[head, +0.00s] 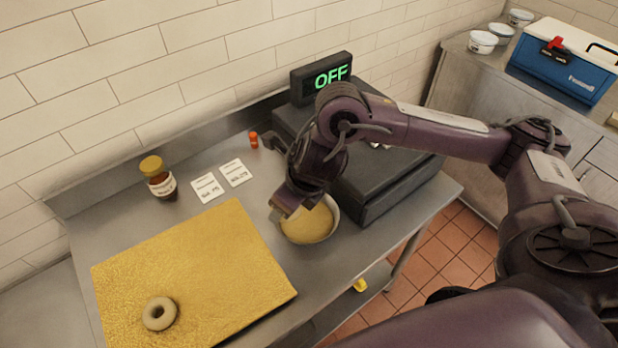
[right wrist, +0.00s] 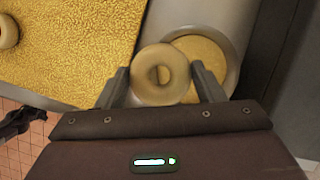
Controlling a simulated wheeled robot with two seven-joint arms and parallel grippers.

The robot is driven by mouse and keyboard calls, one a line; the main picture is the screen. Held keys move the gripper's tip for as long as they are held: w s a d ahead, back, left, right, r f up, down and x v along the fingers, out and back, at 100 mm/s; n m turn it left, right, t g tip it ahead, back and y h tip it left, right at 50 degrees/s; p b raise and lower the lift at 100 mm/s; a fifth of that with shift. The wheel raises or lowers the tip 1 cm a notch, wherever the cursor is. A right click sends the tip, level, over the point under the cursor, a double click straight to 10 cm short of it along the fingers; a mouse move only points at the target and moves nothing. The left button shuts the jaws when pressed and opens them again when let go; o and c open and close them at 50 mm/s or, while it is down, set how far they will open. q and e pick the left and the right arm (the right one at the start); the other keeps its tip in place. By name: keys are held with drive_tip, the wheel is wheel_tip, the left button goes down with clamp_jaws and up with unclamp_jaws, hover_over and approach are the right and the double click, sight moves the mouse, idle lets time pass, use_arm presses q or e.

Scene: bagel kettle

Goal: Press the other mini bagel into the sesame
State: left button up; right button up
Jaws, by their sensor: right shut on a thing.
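My right gripper (right wrist: 162,88) is shut on a mini bagel (right wrist: 146,88), a pale ring that shows between its two fingers in the right wrist view. The sesame bowl (head: 309,222) is a round metal dish filled with tan seeds; it also shows in the right wrist view (right wrist: 222,56), partly covered by the bagel. In the head view my right gripper (head: 283,208) is at the bowl's upper left edge, and the held bagel is hidden there. Whether the bagel touches the sesame I cannot tell. Another mini bagel (head: 159,313) lies on the golden board (head: 215,265).
A dark appliance with an OFF display (head: 332,76) stands behind and right of the bowl. A yellow-capped jar (head: 160,180), two paper cards (head: 207,188) and a small orange bottle (head: 253,140) stand at the back. A blue cooler (head: 563,70) is on the far counter.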

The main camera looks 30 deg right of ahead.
drive_tip(key=w+d+n+g+y+p, duration=0.1)
drive_tip(key=d+n+y, duration=0.1)
drive_tip(key=d+n, duration=0.3)
drive_tip(key=n+g+b, duration=0.1)
drive_tip(key=n+b, duration=0.3)
drive_tip(key=b, duration=0.3)
hover_over(303, 220)
drive_tip(key=d, duration=0.2)
drive_tip(key=f, duration=0.8)
drive_tip(key=shift+s+a, duration=0.2)
drive_tip(key=shift+a, duration=0.05)
drive_tip(key=shift+f+b, duration=0.65)
drive_tip(key=shift+b, duration=0.25)
drive_tip(key=shift+f+b, duration=0.3)
drive_tip(key=shift+b, duration=0.05)
drive_tip(key=shift+r, duration=0.1)
wheel_tip(303, 220, up, 10)
drive_tip(key=p, duration=0.8)
drive_tip(key=shift+m, duration=0.3)
idle(0.3)
